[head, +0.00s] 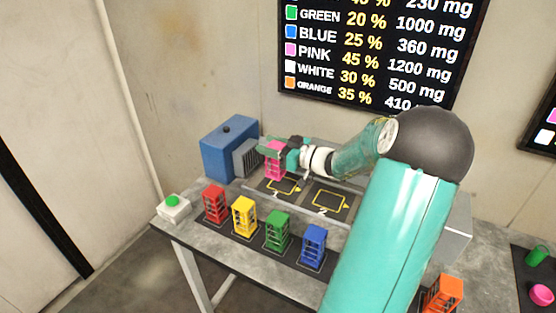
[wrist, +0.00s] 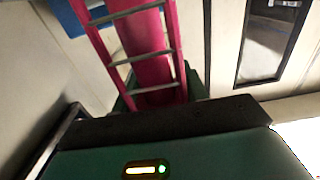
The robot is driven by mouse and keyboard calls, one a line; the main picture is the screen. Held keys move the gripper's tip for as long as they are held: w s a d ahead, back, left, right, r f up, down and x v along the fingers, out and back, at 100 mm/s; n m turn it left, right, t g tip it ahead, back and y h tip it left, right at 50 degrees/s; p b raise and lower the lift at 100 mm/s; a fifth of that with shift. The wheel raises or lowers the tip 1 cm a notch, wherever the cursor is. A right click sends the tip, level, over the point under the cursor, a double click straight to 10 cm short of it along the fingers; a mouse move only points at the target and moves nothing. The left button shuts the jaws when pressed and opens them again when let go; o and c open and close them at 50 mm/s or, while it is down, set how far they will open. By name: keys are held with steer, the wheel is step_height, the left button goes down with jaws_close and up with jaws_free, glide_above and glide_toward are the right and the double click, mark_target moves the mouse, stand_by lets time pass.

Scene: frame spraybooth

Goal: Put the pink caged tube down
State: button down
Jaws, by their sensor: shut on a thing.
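The pink caged tube (head: 275,161) is held at the end of my arm, above the back left of the table in the head view. In the wrist view the pink caged tube (wrist: 145,55) fills the upper middle, a pink cylinder inside a frame with grey crossbars. My gripper (head: 283,148) is shut on it. The tube looks roughly upright in the head view. Two dark pads with yellow outlines lie below and to the right, the left pad (head: 280,187) nearer the tube and the right pad (head: 330,200) beside it. Whether the tube's base touches anything is unclear.
Red (head: 214,203), yellow (head: 244,216), green (head: 277,232) and blue (head: 314,246) caged tubes stand along the front edge. A blue machine (head: 230,148) stands behind left. A green button (head: 172,202) sits at the left corner. An orange cage (head: 443,295) stands front right.

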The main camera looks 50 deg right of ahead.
steer(key=w+d+f, duration=0.3)
steer(key=d+f, duration=0.3)
steer(key=f, duration=0.4)
steer(key=shift+w+d, duration=0.15)
steer(key=shift+f, duration=0.15)
steer(key=c, duration=0.8)
jaws_free()
steer(key=shift+o, duration=0.2)
